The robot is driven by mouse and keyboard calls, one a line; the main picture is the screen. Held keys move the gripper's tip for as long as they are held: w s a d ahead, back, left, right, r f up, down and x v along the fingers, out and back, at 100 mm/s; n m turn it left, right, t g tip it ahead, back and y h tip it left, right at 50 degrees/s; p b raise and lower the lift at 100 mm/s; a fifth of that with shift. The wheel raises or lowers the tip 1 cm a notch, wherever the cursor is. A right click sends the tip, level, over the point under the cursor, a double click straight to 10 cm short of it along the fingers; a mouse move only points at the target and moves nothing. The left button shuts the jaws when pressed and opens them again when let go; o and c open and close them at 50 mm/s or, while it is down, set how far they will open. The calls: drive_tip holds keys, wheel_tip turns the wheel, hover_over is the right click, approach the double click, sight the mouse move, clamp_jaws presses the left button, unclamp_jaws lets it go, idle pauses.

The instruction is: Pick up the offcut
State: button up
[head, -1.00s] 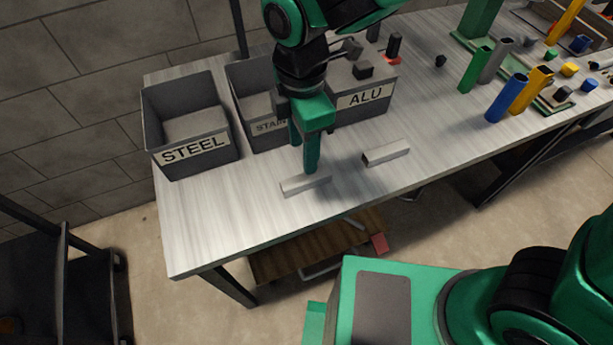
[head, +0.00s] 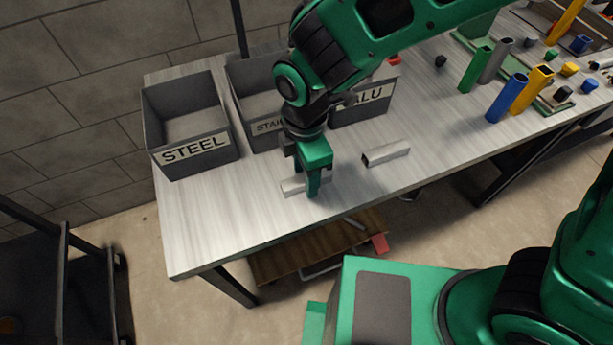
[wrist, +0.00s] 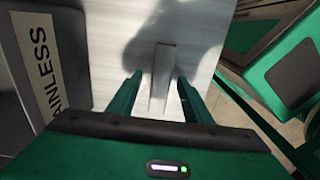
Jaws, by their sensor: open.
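A silvery metal offcut (head: 290,187) lies on the bench top near its front edge, partly hidden by my gripper. My gripper (head: 309,183) points down over it, with one finger in front of it in the head view. In the wrist view the offcut (wrist: 163,68) runs lengthwise between the two open green fingers (wrist: 160,80), with a gap on each side. A second, similar metal offcut (head: 386,153) lies apart to the right on the bench.
Grey bins stand along the back: STEEL (head: 190,149) at left, a partly hidden STAINLESS bin (head: 240,90), and ALU (head: 368,108). Coloured tubes (head: 507,97) stand at the right. The bench's left front (head: 215,220) is clear.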

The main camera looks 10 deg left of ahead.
clamp_jaws()
drive_tip(key=shift+r, duration=0.15)
drive_tip(key=shift+r, duration=0.55)
wheel_tip(320, 180, up, 3)
drive_tip(key=shift+w+f, duration=0.1)
drive_tip(key=shift+f, duration=0.05)
drive_tip(key=s+a+r, duration=0.2)
drive_tip(key=s+r, duration=0.5)
drive_tip(key=s, duration=0.4)
drive_tip(key=shift+s+a, duration=0.25)
drive_tip(key=shift+a, duration=0.1)
